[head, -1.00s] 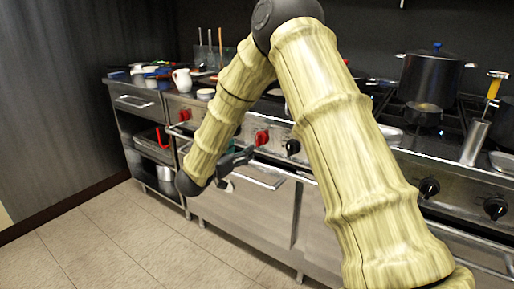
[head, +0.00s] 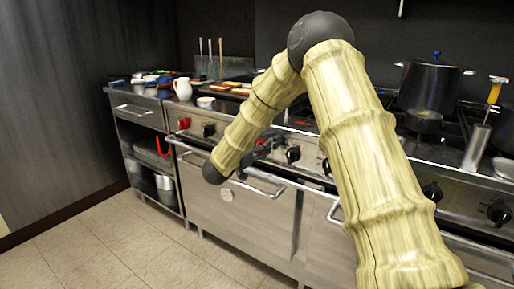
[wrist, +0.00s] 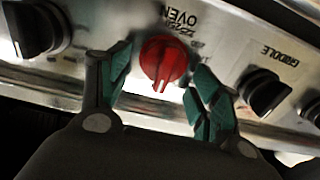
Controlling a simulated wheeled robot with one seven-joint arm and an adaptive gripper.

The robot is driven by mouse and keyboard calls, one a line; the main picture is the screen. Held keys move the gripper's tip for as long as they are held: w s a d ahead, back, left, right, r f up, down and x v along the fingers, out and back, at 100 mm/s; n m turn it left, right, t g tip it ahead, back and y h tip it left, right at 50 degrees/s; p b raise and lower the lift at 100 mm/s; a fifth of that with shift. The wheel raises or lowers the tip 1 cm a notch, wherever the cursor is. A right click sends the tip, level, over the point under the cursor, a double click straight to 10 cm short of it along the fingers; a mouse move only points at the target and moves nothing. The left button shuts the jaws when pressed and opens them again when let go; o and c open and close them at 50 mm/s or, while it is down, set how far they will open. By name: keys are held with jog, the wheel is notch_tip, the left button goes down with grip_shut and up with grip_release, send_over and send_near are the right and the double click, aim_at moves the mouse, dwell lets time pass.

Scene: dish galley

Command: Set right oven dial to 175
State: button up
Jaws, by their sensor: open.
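The red oven dial (wrist: 163,62) shows in the wrist view on a steel panel, with an OVEN label (wrist: 181,18) and small, hard-to-read numbers just above it. Its pointer ridge points down in the picture. My gripper (wrist: 165,85) is open, with one teal fingertip on each side of the dial. I see gaps between the fingers and the dial, and cannot tell how deep the fingers reach. In the head view my gripper (head: 262,148) is at the range front, and it and my arm partly cover the dial there. Another red dial (head: 184,123) is farther left.
A black knob (wrist: 34,30) is left of the red dial and another, by the GRIDDLE label, (wrist: 266,92) is right. An oven handle (head: 262,187) runs below the panel. A large pot (head: 430,88) stands on the burners. The floor in front is clear.

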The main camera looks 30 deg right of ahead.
jog(key=c, duration=1)
